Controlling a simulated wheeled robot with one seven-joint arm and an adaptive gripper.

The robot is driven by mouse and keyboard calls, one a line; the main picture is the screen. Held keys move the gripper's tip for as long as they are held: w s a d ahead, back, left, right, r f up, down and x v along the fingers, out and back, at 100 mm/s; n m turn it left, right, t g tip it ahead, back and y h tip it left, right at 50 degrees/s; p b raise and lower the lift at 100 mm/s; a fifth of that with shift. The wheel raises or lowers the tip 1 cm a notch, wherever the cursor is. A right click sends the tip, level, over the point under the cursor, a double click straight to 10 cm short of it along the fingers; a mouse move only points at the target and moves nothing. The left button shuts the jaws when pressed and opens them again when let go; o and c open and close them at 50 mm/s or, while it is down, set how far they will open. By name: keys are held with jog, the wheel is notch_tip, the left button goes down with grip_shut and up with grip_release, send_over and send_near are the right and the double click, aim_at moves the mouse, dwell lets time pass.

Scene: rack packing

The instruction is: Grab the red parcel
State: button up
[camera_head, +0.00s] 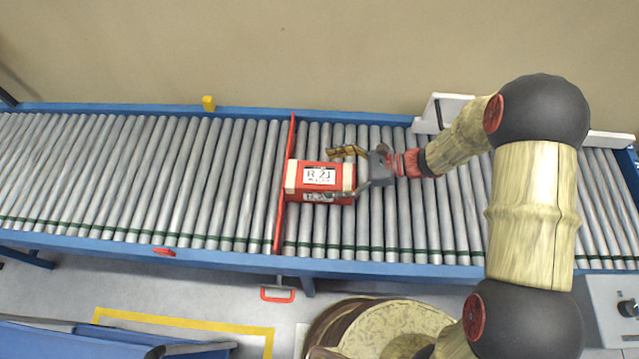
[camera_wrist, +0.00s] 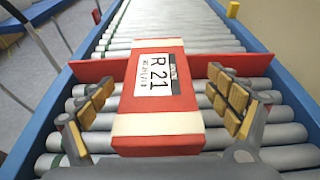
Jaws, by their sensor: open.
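The red parcel (camera_head: 320,181) is a box with cream bands and a white label; it lies on the roller conveyor (camera_head: 180,180). In the wrist view the parcel (camera_wrist: 159,95) shows the label "R 21", with its near end towards me. My gripper (camera_head: 346,176) is at the parcel's right end in the head view. In the wrist view my gripper (camera_wrist: 157,105) is open, with one padded finger on each side of the parcel. Gaps show between the pads and the parcel's sides, so the fingers look apart from it.
A red bar (camera_head: 284,185) crosses the conveyor at the parcel's far end. Blue rails (camera_head: 190,250) edge the rollers. A yellow block (camera_head: 208,103) sits on the back rail and a white plate (camera_head: 440,112) stands at the back right. The rollers left of the bar are clear.

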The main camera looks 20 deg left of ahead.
aim_at(323, 175)
jog(key=b+x, duration=0.1)
jog(key=x, duration=0.2)
jog(key=shift+s+a, duration=0.15)
jog(key=shift+s, duration=0.05)
jog(key=shift+c, duration=1)
jog(key=c, duration=1.5)
